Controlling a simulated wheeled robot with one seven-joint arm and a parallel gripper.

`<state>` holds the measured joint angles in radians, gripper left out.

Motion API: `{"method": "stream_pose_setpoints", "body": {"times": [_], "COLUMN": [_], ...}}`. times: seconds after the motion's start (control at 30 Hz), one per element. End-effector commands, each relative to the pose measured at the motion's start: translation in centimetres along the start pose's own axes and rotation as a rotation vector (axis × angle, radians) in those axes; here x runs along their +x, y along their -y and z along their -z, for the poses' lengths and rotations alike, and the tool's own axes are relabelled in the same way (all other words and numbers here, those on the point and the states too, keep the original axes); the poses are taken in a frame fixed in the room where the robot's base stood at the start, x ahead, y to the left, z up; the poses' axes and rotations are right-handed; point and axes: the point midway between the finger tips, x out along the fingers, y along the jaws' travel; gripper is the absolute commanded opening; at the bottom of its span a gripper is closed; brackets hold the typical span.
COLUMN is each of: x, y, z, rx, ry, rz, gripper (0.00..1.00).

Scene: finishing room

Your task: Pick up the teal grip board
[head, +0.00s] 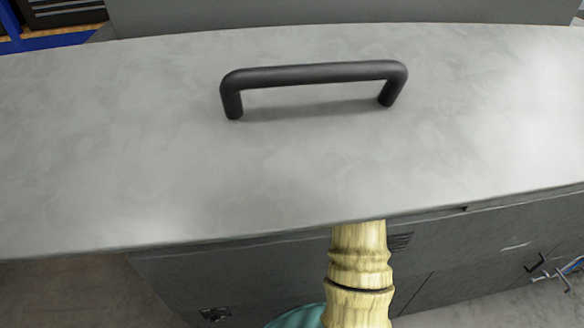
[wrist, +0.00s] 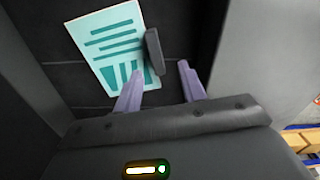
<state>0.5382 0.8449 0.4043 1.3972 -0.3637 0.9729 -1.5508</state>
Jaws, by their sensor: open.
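A flat pale teal board (wrist: 108,45) with darker teal bars shows in the wrist view at upper left, against a dark surface. It looks like the teal grip board. A dark grey bar (wrist: 154,52) stands at its right edge; I cannot tell whether it is fixed to the board. My gripper (wrist: 160,70) is open, with two lavender fingers apart. In the picture, the left fingertip overlaps the board's lower right part and the bar's lower end lies between the fingertips. I see no contact. I cannot make out this board or my gripper in the head view.
In the head view a grey worktop (head: 130,150) with a black handle (head: 318,75) spans the picture. Below its front edge are a turned pale wooden piece (head: 360,265) and part of a rounded teal thing (head: 298,317). Grey walls flank the board in the wrist view.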

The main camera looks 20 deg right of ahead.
Motion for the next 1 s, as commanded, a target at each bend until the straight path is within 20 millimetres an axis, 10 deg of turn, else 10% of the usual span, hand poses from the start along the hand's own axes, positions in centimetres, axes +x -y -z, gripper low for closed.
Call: {"method": "stream_pose_setpoints", "body": {"times": [0.47,1.0], "x": [4.9,5.1], "y": [-0.8,-0.7], "z": [0.4,0.1], "rx": [-0.007,-0.002], "ry": [0.0,0.0], "rz": [0.002,0.0], "gripper": [0.41,0.41]}}
